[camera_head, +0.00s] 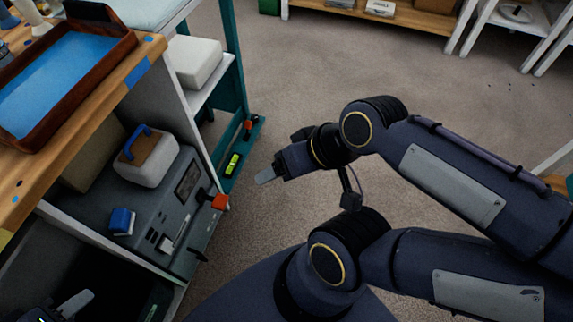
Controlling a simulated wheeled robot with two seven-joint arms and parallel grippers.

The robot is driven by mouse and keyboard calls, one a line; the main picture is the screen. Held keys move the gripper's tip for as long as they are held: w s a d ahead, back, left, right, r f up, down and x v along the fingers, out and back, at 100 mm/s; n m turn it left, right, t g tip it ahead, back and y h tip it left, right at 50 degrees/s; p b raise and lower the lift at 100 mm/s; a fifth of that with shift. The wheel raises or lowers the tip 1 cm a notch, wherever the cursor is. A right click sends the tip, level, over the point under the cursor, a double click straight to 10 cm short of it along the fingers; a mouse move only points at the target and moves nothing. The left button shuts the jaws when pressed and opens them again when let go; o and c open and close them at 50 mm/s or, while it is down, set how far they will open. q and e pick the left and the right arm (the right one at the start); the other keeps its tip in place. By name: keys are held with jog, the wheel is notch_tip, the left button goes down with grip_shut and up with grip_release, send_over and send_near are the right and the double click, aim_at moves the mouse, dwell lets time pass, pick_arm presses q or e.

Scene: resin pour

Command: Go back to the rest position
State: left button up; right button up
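My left gripper (72,306) shows only in part at the bottom left corner. One grey fingertip points up and right beside the dark lower opening of the workbench; the rest is cut off or lost in shadow. My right arm comes in from the right edge, folded back on itself. Its gripper (266,175) points left over bare floor, just right of the workbench. A grey fingertip shows there, but the gap between its fingers cannot be made out. I see nothing held in the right gripper.
The wooden-topped workbench (140,62) fills the left side, with a blue-filled tray (120,50) on top. Carpeted floor (300,70) lies clear beyond. White furniture (485,25) stands far right.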

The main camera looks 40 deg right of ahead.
pick_arm(q)
notch_tip(320, 180, up, 27)
jog(key=p, duration=2.7)
jog(key=shift+o, duration=0.3)
